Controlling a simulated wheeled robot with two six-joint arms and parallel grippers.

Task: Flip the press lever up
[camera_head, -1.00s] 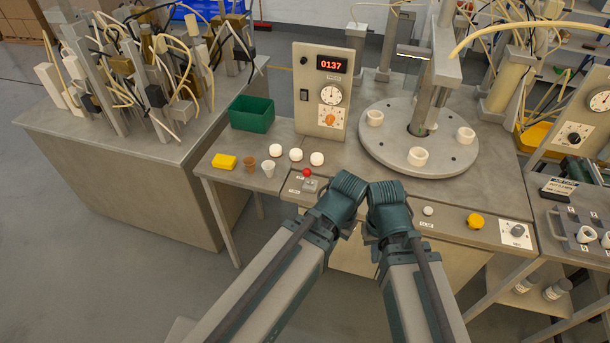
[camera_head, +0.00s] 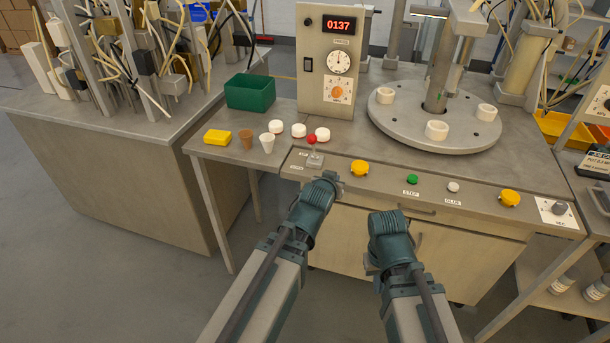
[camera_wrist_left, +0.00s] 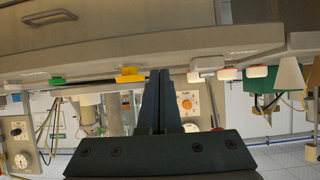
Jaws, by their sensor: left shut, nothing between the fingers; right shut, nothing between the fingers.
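The press lever (camera_head: 314,156) is a short grey stem with a red knob (camera_head: 312,139), at the left end of the sloped control panel (camera_head: 462,199). Its knob points up and back in the head view. Small labels beside it are too small to read. In the left wrist view, which is upside down, the lever (camera_wrist_left: 207,66) is right of the fingers. My left gripper (camera_head: 328,181) is shut and empty, just in front of the panel edge, below and slightly right of the lever, apart from it. My right gripper (camera_head: 388,222) is shut and empty, farther right and lower, in front of the drawer.
A yellow button (camera_head: 360,168), a green button (camera_head: 412,179) and a white button (camera_head: 453,187) lie along the panel. A yellow block (camera_head: 217,137), small cups and white discs are left of the lever. A control box (camera_head: 330,75) and round turntable (camera_head: 470,137) stand behind.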

